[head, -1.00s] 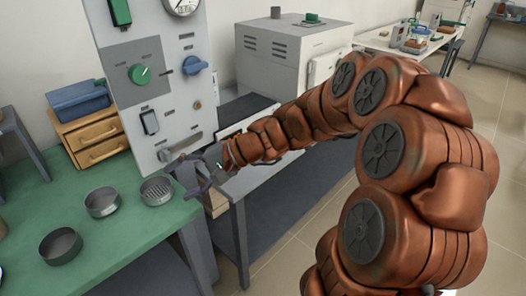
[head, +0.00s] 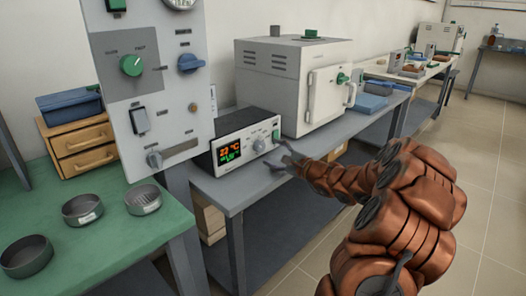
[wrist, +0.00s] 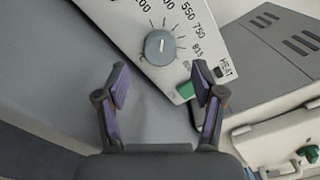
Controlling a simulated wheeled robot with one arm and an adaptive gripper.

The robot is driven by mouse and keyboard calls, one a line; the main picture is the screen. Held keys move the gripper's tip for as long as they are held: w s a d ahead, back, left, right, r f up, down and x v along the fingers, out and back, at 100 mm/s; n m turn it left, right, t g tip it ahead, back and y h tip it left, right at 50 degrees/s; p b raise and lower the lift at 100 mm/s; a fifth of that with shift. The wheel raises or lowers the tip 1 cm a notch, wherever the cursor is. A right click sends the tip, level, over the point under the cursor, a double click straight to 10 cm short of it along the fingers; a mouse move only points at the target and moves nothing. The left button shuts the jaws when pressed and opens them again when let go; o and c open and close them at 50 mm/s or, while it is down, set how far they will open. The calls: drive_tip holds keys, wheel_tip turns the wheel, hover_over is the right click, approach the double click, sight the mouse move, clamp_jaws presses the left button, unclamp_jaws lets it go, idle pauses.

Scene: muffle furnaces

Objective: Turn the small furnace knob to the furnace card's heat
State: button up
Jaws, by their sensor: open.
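The small furnace control box (head: 232,165), with a lit orange and green display, stands on the grey bench. Its grey round knob (head: 259,145) is on the front. In the wrist view the knob (wrist: 160,47) has a white pointer line and a printed scale including 550 and 750. My gripper (head: 279,158) is open and empty in front of the box, near the knob. In the wrist view my gripper (wrist: 160,84) has its fingers apart, below the knob in the picture and not around it. I cannot make out a furnace card.
A green switch (wrist: 186,91) and HEAT label (wrist: 226,69) sit beside the knob. The small furnace (head: 288,90) stands behind, right. A tall panel (head: 170,105) with other knobs stands left. The green table (head: 110,235) holds several round metal containers. Open floor lies right.

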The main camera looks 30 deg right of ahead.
sight(262, 148)
drive_tip(key=shift+x, duration=2.4)
drive_tip(key=shift+c, duration=0.3)
drive_tip(key=c, duration=1.1)
drive_tip(key=shift+r+m+p, duration=0.1)
drive_tip(key=shift+m+p, duration=0.45)
drive_tip(key=shift+m, duration=0.45)
drive_tip(key=shift+m+p, duration=1.1)
drive_tip(key=shift+p, duration=0.8)
drive_tip(key=shift+m+p, duration=0.45)
drive_tip(key=shift+m, duration=0.05)
drive_tip(key=shift+f+m+p, duration=0.2)
drive_tip(key=shift+m+p, duration=0.15)
drive_tip(key=shift+m, duration=0.05)
